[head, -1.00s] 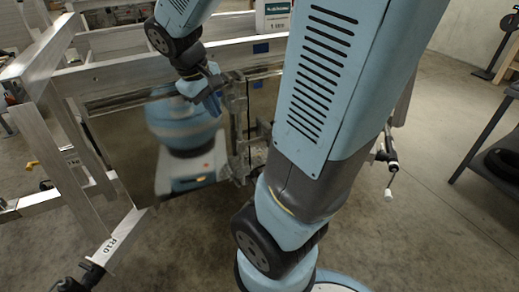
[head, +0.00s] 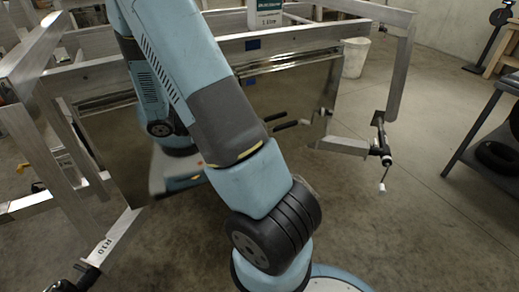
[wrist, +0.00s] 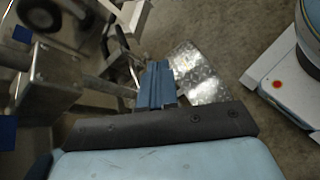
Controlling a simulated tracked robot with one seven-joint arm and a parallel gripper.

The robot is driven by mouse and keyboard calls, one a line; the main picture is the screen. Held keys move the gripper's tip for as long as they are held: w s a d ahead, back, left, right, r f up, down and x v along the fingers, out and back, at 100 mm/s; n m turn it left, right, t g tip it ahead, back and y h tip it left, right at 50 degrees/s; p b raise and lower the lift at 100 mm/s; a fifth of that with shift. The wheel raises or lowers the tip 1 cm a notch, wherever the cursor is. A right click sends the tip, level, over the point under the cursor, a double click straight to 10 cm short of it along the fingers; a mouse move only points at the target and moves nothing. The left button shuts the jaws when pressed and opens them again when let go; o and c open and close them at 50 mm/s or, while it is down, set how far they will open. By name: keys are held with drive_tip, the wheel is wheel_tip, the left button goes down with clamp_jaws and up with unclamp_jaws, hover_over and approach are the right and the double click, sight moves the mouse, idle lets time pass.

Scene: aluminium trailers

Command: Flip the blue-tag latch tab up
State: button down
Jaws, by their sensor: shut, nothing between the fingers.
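My gripper (wrist: 157,85) shows in the wrist view as two blue fingers pressed together, with nothing between them. In the head view it is hidden behind my arm. A diamond-plate metal piece (wrist: 200,75) lies just right of the fingertips in the picture; I cannot tell whether they touch. A blue tag (wrist: 22,34) is at the upper left of the wrist view, and another blue patch (wrist: 7,132) is at the left edge.
The aluminium trailer frame (head: 330,37) stands in front of me, with a dark shiny panel (head: 290,95) below its rail. A metal block with rods (wrist: 50,78) is left of the fingers. A dark table (head: 490,125) stands right. Concrete floor is open between.

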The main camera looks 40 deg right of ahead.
drive_tip(key=w+d+f+n+t+h, duration=0.1)
drive_tip(key=f+n, duration=0.3)
drive_tip(key=f, duration=0.4)
drive_tip(key=w+d+f+n+t+h, duration=0.1)
drive_tip(key=d+f+n+t+h, duration=0.1)
drive_tip(key=f, duration=0.6)
drive_tip(key=shift+w+d+n+h, duration=0.2)
drive_tip(key=shift+d+n+h, duration=0.5)
drive_tip(key=shift+n+h, duration=0.3)
drive_tip(key=shift+d, duration=0.1)
drive_tip(key=s+d+f, duration=0.1)
drive_tip(key=d+f, duration=0.1)
drive_tip(key=d, duration=1.1)
drive_tip(key=shift+d, duration=0.3)
drive_tip(key=shift+d+f, duration=0.1)
